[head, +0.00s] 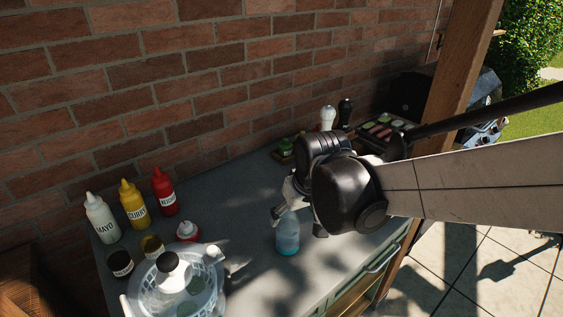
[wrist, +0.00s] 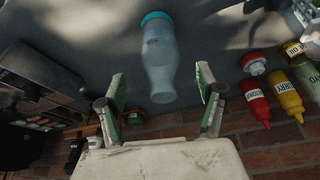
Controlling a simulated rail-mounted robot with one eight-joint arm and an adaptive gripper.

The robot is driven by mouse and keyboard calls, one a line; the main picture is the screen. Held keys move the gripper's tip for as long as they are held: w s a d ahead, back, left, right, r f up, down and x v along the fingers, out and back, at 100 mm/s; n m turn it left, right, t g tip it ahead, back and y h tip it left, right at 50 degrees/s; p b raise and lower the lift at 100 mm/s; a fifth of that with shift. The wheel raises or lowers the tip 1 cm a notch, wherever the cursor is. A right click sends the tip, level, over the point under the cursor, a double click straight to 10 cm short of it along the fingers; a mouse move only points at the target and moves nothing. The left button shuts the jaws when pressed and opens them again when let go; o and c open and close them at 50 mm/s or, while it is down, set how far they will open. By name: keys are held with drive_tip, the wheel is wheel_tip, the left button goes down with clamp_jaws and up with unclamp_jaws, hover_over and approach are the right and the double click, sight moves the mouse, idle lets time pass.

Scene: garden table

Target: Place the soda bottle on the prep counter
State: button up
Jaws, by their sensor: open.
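The soda bottle (head: 288,236), pale and clear with teal at its base, stands upright on the grey prep counter (head: 236,217), near its front edge. My gripper (head: 297,214) is at the bottle's upper part in the head view and partly hides its top. In the wrist view the bottle (wrist: 160,55) appears between and beyond the two spread fingertips of my gripper (wrist: 161,80). A gap shows on each side of the bottle. The fingers are open and hold nothing.
White mayo (head: 101,217), yellow curry (head: 133,204) and red ketchup (head: 164,192) bottles stand at left. A white basket (head: 205,296) and small jars are in front of them. A grill (head: 408,97) and tray of food (head: 381,130) are at right. A brick wall (head: 190,75) bounds the back.

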drive_tip(key=s+d+r+m+t, duration=0.1)
drive_tip(key=s+d+r+m, duration=0.1)
drive_tip(key=s+d, duration=0.5)
drive_tip(key=s+d+r+m+t+h, duration=0.1)
drive_tip(key=s+d+r+m+t, duration=0.1)
drive_tip(key=s+d+r, duration=0.3)
drive_tip(key=shift+s+d+h, duration=0.3)
drive_tip(key=shift+s+d, duration=0.8)
drive_tip(key=shift+d, duration=0.15)
wheel_tip(320, 180, down, 3)
drive_tip(key=shift+r+b, duration=0.2)
drive_tip(key=shift+b, duration=1.05)
